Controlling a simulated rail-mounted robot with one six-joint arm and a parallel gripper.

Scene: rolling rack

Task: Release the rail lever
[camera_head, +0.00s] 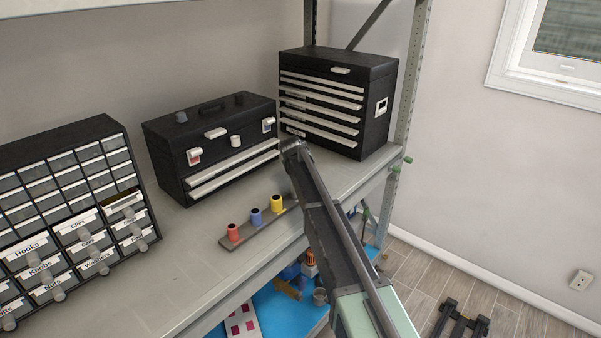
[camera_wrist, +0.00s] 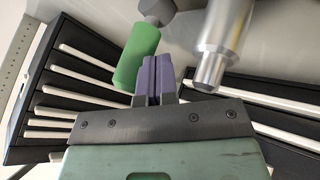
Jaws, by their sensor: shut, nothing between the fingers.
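My gripper (camera_wrist: 157,80) shows in the wrist view with its two purple-grey fingers together and nothing between them. A green cylindrical handle (camera_wrist: 138,56) with a grey end piece is close beside the fingertips on the left. I cannot tell whether the fingers touch it. A thick metal cylinder (camera_wrist: 222,45) is to the right of the fingers. In the head view, a small green knob (camera_head: 407,160) sticks out at the rack's right post, and a green part (camera_head: 365,212) shows below the shelf edge. I cannot tell for sure which green part is the rail lever. My arm hides part of the shelf.
A tall black tool chest (camera_head: 378,108), a smaller black toolbox (camera_head: 235,157) and a labelled drawer cabinet (camera_head: 92,245) stand on the grey shelf (camera_head: 180,258). A strip (camera_head: 240,238) holds red, blue and yellow cylinders.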

